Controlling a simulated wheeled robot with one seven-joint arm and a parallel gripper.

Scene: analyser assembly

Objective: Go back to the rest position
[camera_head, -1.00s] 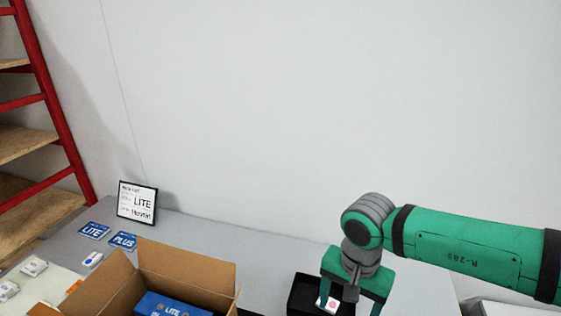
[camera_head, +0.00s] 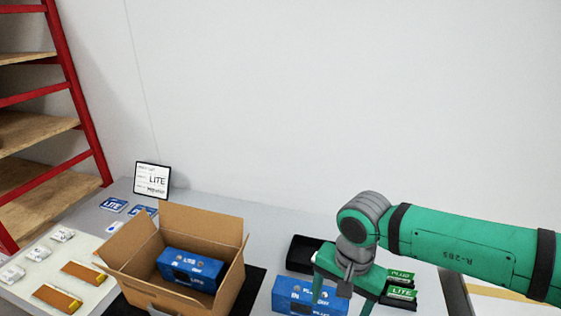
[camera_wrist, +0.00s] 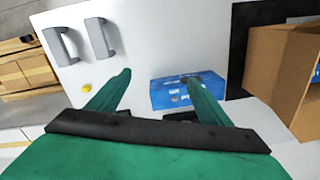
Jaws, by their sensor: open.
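My gripper (camera_head: 342,292) hangs at the end of the green arm on the right of the head view. A blue box (camera_head: 297,295) stands on the table beside and partly behind the gripper. It also shows in the wrist view (camera_wrist: 172,98), near the right finger. I cannot tell the exact gap between finger and box.
An open cardboard box (camera_head: 160,277) holds a blue LITE box (camera_head: 188,268). A black tray (camera_head: 301,249) and green cards (camera_head: 401,292) lie near my arm. A framed sign (camera_head: 152,180) stands at the back. A pale mat (camera_head: 60,275) with small parts lies left.

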